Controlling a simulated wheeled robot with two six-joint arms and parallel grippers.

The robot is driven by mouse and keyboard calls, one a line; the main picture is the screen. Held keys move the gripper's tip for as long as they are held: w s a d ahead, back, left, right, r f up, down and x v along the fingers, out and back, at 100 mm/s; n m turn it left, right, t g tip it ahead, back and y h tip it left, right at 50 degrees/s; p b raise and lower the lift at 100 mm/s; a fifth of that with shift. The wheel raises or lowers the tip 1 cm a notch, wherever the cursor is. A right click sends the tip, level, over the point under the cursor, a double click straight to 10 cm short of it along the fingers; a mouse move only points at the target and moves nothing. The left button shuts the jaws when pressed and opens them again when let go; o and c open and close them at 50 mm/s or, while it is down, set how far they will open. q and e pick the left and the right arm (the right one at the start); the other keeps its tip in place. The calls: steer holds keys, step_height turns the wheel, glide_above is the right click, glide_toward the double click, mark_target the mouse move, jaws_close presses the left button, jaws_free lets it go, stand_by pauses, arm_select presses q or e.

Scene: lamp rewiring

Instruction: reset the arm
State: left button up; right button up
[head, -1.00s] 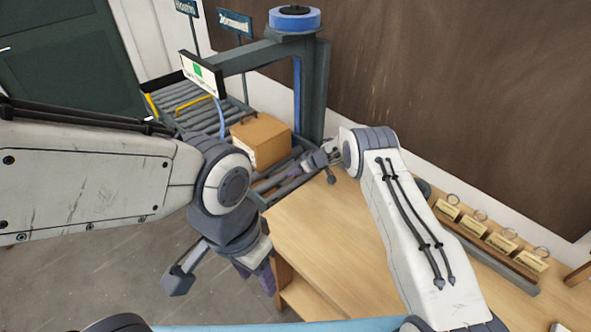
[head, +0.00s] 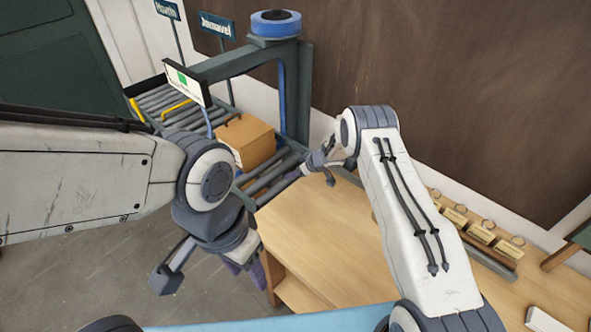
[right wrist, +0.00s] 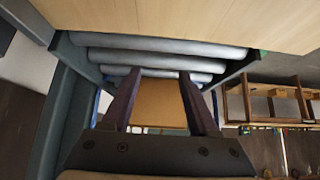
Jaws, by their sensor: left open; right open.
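My left gripper (head: 247,272) hangs open and empty over the floor, just left of the table's near left corner. Its dark purple fingers are partly hidden behind its own wrist. My right gripper (head: 299,172) is beyond the table's far left edge, close to the rollers. In the right wrist view, its two dark fingers (right wrist: 160,80) stand apart with nothing gripped. A brown cardboard box (head: 248,140) sits on the roller conveyor (head: 268,178). The box (right wrist: 162,105) shows between the fingers in the right wrist view, beyond them and apart as far as I can tell.
The wooden table (head: 320,230) has a clear top. A rack with several tagged rings (head: 480,235) stands along its wall side. A dark frame (head: 298,95) carrying a blue disc (head: 275,22) spans the conveyor. A small screen (head: 187,82) and two signs stand near it.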

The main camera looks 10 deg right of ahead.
stand_by(0.4)
steer(key=a+r+t+h+b, duration=0.2)
steer(key=a+r+b, duration=0.15)
steer(key=r, duration=0.75)
steer(key=s+a+r+m+g+h+b, duration=0.1)
steer(key=s+a+r+m+h+b, duration=0.1)
steer(key=s+r, duration=0.7)
steer(key=s+d+n+g+b, duration=0.1)
steer(key=s+g, duration=0.6)
steer(key=s, duration=3.2)
steer(key=d+b, duration=0.1)
steer(key=b, duration=0.1)
steer(key=shift+s+r+b, duration=0.2)
steer(key=shift+b, duration=0.15)
steer(key=shift+a, duration=0.15)
